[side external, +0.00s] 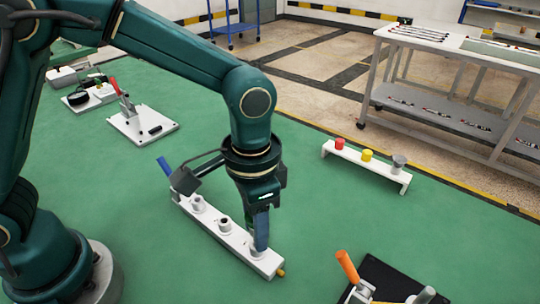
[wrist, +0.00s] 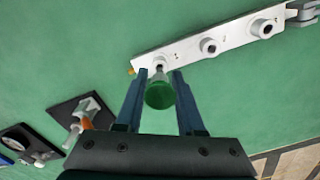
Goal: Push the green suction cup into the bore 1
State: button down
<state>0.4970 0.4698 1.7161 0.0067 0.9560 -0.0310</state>
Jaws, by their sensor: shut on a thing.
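The green suction cup (wrist: 160,96) shows in the wrist view between the two fingers of my gripper (wrist: 160,80), which is shut on it. In the side view my gripper (side external: 261,232) points down over the near right end of a white bar (side external: 228,236), and its fingers hide the cup. The bar (wrist: 190,53) carries three raised round bores. The cup's narrow end meets or overlaps the end bore (wrist: 158,69) in the wrist view; I cannot tell whether it is inside. The middle bore (wrist: 208,46) and the far bore (wrist: 265,28) look empty. No number shows on the bores.
A white rack (side external: 366,168) to the right holds a red cup (side external: 340,144), a yellow cup (side external: 367,155) and a grey one (side external: 399,162). A clamp with an orange handle (side external: 347,266) stands at front right. A blue handle (side external: 165,166) rises at the bar's far end. Green mat between is clear.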

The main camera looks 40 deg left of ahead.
jog(key=shift+f, duration=1.6)
jog(key=shift+c, duration=2.2)
grip_release()
jog(key=shift+r, duration=0.1)
notch_tip(320, 180, up, 5)
